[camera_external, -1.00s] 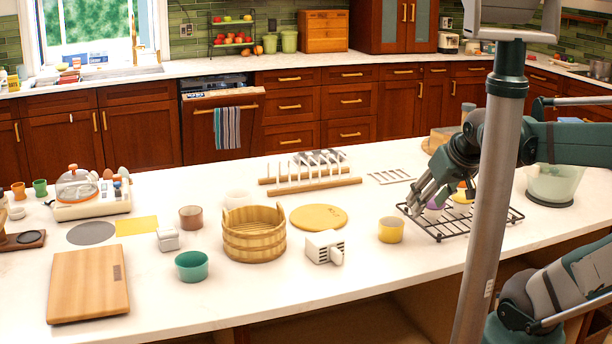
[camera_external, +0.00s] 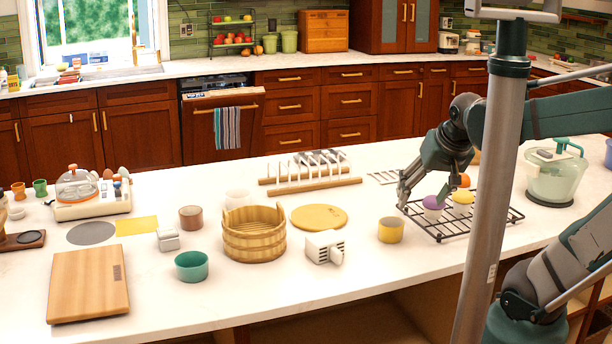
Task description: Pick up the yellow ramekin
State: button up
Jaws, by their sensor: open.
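The yellow ramekin (camera_external: 391,230) stands upright on the white counter, just left of the black wire rack. My gripper (camera_external: 402,203) points down behind and slightly right of the ramekin, near the rack's left back corner. Its jaws are open, and I see nothing between them. The gripper looks apart from the ramekin, but its exact height above the counter is hard to tell.
The wire rack (camera_external: 470,228) holds cupcakes with purple (camera_external: 434,203) and yellow (camera_external: 462,197) tops. A white grater-like block (camera_external: 325,247) and a wooden tub (camera_external: 254,234) stand left of the ramekin. A lidded clear pot (camera_external: 556,178) stands right. Counter in front of the ramekin is clear.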

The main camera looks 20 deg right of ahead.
jog(key=w+a+r+m+g+p, duration=0.1)
jog(key=w+m+g+p, duration=0.1)
jog(key=w+m+p, duration=0.15)
jog(key=m+g+h+p, duration=0.1)
jog(key=m+g+p, duration=0.3)
jog(key=m+p, duration=0.85)
send_near(392, 223)
jog(key=s+a+m+b, duration=0.1)
jog(key=s+b, duration=0.1)
jog(key=shift+a+f+m+g+p, duration=0.15)
jog(key=shift+a+m+p, duration=0.1)
jog(key=shift+m+p, duration=0.3)
jog(key=shift+a+f+m+g+p, duration=0.2)
jog(key=shift+a+m+p, duration=0.1)
jog(key=shift+m, duration=0.35)
jog(key=shift+f, duration=0.1)
jog(key=shift+s+d+f, duration=0.1)
jog(key=shift+f, duration=0.5)
jog(key=shift+s+d+f, duration=0.1)
jog(key=shift+f, duration=0.5)
jog(key=shift+s+d+f, duration=0.1)
jog(key=shift+d+f, duration=0.1)
jog(key=shift+f, duration=1.05)
jog(key=shift+d+f, duration=0.25)
jog(key=shift+f, duration=1.05)
jog(key=c, duration=1.1)
